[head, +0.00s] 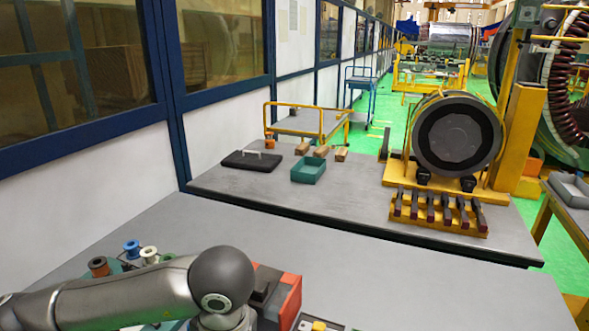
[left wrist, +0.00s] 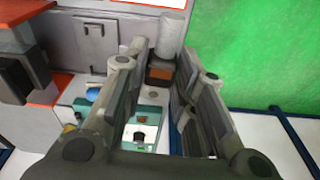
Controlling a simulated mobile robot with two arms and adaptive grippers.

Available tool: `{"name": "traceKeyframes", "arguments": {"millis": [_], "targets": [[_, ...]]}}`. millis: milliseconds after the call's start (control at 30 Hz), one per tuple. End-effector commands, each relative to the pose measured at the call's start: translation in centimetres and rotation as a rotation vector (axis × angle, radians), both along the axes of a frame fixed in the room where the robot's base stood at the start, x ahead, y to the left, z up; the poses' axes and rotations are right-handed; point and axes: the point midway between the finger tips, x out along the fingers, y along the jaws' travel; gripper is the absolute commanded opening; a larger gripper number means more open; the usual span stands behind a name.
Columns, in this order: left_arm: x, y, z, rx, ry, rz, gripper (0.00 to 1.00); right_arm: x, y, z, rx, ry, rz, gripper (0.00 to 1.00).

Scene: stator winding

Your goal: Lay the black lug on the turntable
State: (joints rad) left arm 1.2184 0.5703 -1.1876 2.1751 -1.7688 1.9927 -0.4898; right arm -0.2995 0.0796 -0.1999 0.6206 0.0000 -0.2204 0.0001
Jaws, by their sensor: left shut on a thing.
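My left gripper (left wrist: 162,60) shows in the left wrist view, with its two fingers closed in on a small dark piece (left wrist: 160,71) between their tips. The piece looks like the black lug, but it is small and partly hidden by the fingers, so its outline is unclear. A grey cylinder shows just beyond the tips. In the head view my left arm comes in at the bottom left, and its gripper is out of sight. I cannot make out the turntable in either view. My right gripper is in neither view.
A red and grey machine (head: 289,296) stands beside my left arm. Spools, one blue (head: 132,248), stand behind the arm. The grey near table (head: 400,285) is mostly bare. The far table holds a teal tray (head: 308,171), a black case (head: 252,162) and a yellow-framed stator.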

Motion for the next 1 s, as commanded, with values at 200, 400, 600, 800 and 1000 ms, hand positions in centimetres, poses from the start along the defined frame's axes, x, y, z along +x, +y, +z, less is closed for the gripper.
{"name": "traceKeyframes", "arguments": {"millis": [200, 400, 600, 800, 1000], "targets": [[1.0, 1.9, 0.3, -0.011, 0.012, -0.262, 0.01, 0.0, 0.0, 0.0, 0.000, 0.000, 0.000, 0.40], [1.9, 3.7, 0.7, -0.019, 0.016, -0.554, 0.01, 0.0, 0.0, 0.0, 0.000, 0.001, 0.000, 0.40], [2.7, 5.5, 1.2, -0.017, 0.010, -0.836, 0.01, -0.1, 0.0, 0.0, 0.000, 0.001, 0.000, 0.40], [3.2, 6.8, 1.7, -0.009, -0.003, -1.047, 0.01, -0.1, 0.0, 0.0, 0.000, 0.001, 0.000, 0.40], [3.4, 7.3, 1.8, -0.003, -0.008, -1.140, 0.01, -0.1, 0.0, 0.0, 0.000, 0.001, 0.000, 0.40]]}}
